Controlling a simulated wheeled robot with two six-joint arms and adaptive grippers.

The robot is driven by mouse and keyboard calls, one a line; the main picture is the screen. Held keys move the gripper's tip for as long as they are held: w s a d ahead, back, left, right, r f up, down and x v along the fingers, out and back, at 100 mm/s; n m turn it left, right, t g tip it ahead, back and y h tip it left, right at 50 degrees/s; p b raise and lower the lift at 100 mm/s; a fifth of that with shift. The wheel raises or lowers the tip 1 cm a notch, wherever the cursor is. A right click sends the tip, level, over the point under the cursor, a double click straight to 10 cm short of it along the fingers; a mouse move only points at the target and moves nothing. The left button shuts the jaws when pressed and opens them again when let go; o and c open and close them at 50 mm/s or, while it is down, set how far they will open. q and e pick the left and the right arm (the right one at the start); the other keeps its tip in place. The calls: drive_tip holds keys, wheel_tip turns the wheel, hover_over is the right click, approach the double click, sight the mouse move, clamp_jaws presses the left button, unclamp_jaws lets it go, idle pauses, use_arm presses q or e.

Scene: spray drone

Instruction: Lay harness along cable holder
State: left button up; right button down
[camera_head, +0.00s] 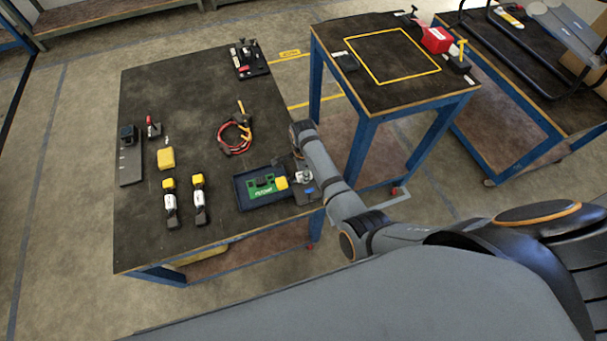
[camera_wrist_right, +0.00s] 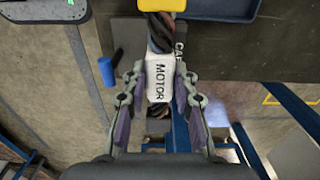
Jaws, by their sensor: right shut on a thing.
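My right gripper (camera_wrist_right: 158,85) is shut on the harness, around its white sleeve marked MOTOR (camera_wrist_right: 160,78). Dark wires (camera_wrist_right: 158,32) run from the sleeve to a yellow end (camera_wrist_right: 153,4) at the top of the right wrist view. A dark part with letters starting "CA" (camera_wrist_right: 180,45), seemingly the cable holder, shows beside and under the harness; whether they touch I cannot tell. In the head view the right gripper (camera_head: 301,179) is at the table's right edge, beside the tray, with the yellow end (camera_head: 281,183) near the green board. My left gripper is not in view.
The blue-edged tray (camera_head: 240,193) holds a green board (camera_head: 263,184). A blue cylinder (camera_wrist_right: 106,71) is close left of the gripper. Two yellow-topped pieces (camera_head: 170,203) (camera_head: 199,200), a yellow block (camera_head: 166,158) and a red-black cable coil (camera_head: 235,146) lie on the table. A second table (camera_head: 375,90) stands right.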

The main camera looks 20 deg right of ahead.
drive_tip(key=shift+f, duration=0.45)
drive_tip(key=shift+f, duration=0.6)
drive_tip(key=c, duration=1.1)
unclamp_jaws()
drive_tip(key=shift+o, duration=0.2)
drive_tip(key=shift+r, duration=0.15)
drive_tip(key=shift+r, duration=0.25)
wheel_tip(320, 180, up, 12)
drive_tip(key=p, duration=1.2)
drive_tip(key=shift+r+p, duration=0.25)
drive_tip(key=shift+p, duration=0.15)
